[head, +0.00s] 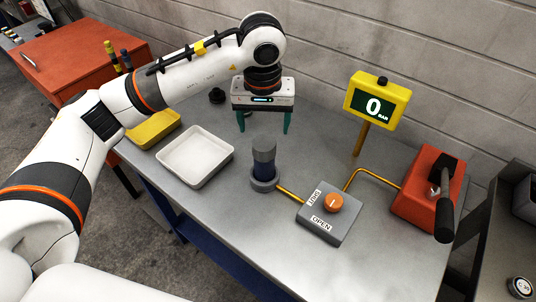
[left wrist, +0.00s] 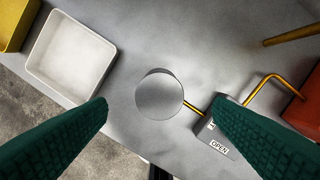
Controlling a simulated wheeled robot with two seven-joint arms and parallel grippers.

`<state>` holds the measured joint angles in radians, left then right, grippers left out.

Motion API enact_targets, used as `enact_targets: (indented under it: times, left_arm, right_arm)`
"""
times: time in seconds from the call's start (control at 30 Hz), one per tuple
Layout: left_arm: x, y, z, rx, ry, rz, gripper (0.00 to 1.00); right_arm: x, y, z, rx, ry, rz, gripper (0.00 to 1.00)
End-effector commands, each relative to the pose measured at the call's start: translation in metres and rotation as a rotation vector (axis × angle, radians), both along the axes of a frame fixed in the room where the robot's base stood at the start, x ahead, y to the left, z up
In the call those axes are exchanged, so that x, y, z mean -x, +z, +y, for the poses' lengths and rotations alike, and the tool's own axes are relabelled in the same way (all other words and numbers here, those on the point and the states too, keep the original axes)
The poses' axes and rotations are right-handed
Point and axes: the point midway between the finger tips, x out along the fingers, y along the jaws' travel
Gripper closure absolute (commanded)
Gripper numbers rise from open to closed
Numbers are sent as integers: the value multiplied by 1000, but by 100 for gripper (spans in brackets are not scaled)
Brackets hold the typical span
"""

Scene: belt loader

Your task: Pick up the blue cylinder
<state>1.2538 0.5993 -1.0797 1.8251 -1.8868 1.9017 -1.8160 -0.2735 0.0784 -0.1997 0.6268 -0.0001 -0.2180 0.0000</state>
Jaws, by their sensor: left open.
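A dark blue cylinder (head: 264,170) with a grey upper part stands upright in a round grey holder (head: 264,185) on the grey table. In the left wrist view its round grey top (left wrist: 159,96) shows from above and hides its blue side. My left gripper (head: 264,122) points down with its green fingers apart and empty. In the head view it hangs above and behind the cylinder's top. In the left wrist view the top lies between the two fingertips (left wrist: 161,106) in the picture, with no contact visible. My right gripper is not in view.
A brass pipe joins the holder to a grey valve box (head: 328,222) with an orange knob. A yellow gauge (head: 377,100) reads 0. A red lever pump (head: 418,195) stands right. A white tray (head: 195,180) and a yellow tray (head: 153,140) lie left.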

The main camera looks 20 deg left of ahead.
Motion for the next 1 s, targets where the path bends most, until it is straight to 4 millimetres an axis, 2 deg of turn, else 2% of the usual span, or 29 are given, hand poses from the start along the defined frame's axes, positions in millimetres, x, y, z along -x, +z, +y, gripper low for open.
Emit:
enact_targets:
  times: [0.13,0.27,0.43,0.63,0.8,1.0]
  left_arm:
    - [-2,-26,1,1,0,7,25]
    - [-4,-44,1,1,0,5,25]
    - [-6,-55,1,2,0,4,25]
    - [-8,-81,2,2,0,9,25]
    - [-12,-102,2,3,0,3,25]
    - [-12,-105,2,3,-1,1,25]
  right_arm:
    - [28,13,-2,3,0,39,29]
    - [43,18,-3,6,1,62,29]
    - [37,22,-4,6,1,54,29]
    - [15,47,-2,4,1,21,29]
    - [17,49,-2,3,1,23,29]
    - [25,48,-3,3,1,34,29]
